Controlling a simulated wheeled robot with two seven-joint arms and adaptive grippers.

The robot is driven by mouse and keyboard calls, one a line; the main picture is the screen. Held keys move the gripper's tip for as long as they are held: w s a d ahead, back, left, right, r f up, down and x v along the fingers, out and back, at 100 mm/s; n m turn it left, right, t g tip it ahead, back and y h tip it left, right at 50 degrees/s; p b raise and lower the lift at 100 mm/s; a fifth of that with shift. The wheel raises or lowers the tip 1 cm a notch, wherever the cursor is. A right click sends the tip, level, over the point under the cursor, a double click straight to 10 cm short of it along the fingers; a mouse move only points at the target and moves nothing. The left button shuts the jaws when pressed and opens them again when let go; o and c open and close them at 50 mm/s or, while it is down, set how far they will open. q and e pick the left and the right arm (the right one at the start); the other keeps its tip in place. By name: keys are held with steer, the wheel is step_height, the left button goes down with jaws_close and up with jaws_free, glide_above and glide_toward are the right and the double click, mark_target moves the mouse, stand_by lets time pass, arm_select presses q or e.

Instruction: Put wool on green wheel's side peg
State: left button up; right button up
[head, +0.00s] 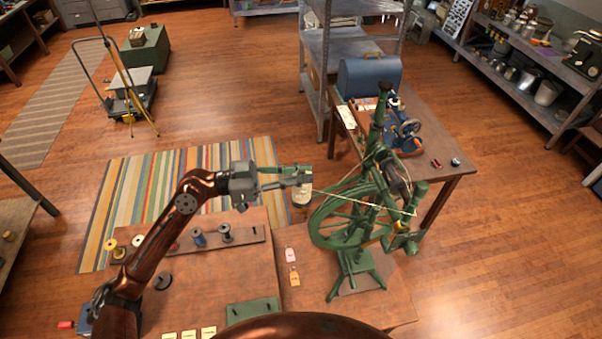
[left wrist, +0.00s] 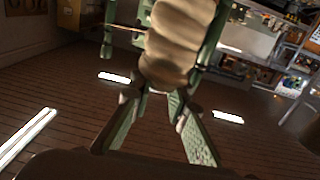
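The green spinning wheel (head: 322,238) stands upright on the workbench, with its round wheel, posts and pegs facing several ways. I cannot tell which one is the side peg. My left gripper (head: 304,177) is in the air just left of the wheel's upper part. Its green fingers are around the cream wool (head: 301,196), which hangs at the fingertips. In the left wrist view the ribbed wool (left wrist: 176,45) fills the space between the finger ends (left wrist: 160,40). The wool appears apart from the wheel's posts. My right gripper is not in view.
A rack with spools (head: 258,236) and small pink and orange tags (head: 294,276) lie on the bench. A green plate (head: 252,311) is near its front. Behind the wheel, a table (head: 455,165) holds a blue machine (head: 432,132). Pale cords stretch across the wheel.

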arm_select(q)
steer(key=o, duration=0.6)
steer(key=shift+c, duration=0.2)
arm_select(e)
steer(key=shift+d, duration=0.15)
arm_select(q)
steer(key=s+a, duration=0.2)
steer(key=a, duration=1)
steer(key=shift+d, duration=0.1)
